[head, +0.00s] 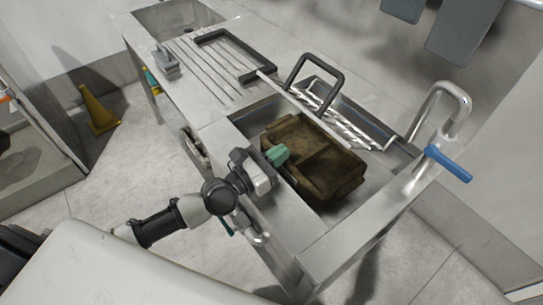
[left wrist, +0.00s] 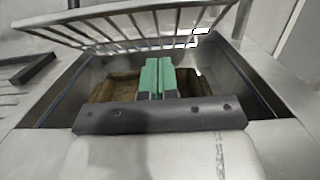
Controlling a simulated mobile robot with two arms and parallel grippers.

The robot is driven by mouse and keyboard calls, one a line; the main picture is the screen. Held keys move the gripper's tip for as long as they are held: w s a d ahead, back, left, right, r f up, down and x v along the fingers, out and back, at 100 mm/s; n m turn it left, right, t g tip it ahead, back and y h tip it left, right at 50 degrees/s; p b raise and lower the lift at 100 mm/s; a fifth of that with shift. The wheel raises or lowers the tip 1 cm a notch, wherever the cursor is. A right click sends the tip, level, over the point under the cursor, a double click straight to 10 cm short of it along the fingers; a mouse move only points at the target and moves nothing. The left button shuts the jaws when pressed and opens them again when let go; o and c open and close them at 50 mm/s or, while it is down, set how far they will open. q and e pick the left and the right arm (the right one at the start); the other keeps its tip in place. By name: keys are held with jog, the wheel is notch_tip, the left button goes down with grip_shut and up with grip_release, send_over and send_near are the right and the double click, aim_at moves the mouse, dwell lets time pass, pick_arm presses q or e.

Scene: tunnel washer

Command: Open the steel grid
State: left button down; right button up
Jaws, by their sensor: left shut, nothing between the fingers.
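The steel grid (head: 335,118) stands raised and tilted along the far side of the sink basin, with a black loop handle (head: 313,82) on it. In the left wrist view its bars (left wrist: 130,28) cross the top of the picture above the basin. My left gripper (head: 278,155), with green fingertips, is over the near edge of the basin, apart from the grid. In the left wrist view its fingertips (left wrist: 158,78) are together and hold nothing. My right gripper is not in view.
A dirty brown crate (head: 345,163) sits in the basin below the grid. A steel pipe with a blue lever (head: 449,163) rises at the basin's right end. A dark frame (head: 235,40) lies on the ribbed drainboard. A yellow cone (head: 98,110) stands on the floor.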

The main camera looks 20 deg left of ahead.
pick_arm(q)
jog(key=w+d+r+p, duration=0.3)
jog(key=w+d, duration=0.1)
jog(key=w, duration=0.1)
jog(key=shift+w+r, duration=0.4)
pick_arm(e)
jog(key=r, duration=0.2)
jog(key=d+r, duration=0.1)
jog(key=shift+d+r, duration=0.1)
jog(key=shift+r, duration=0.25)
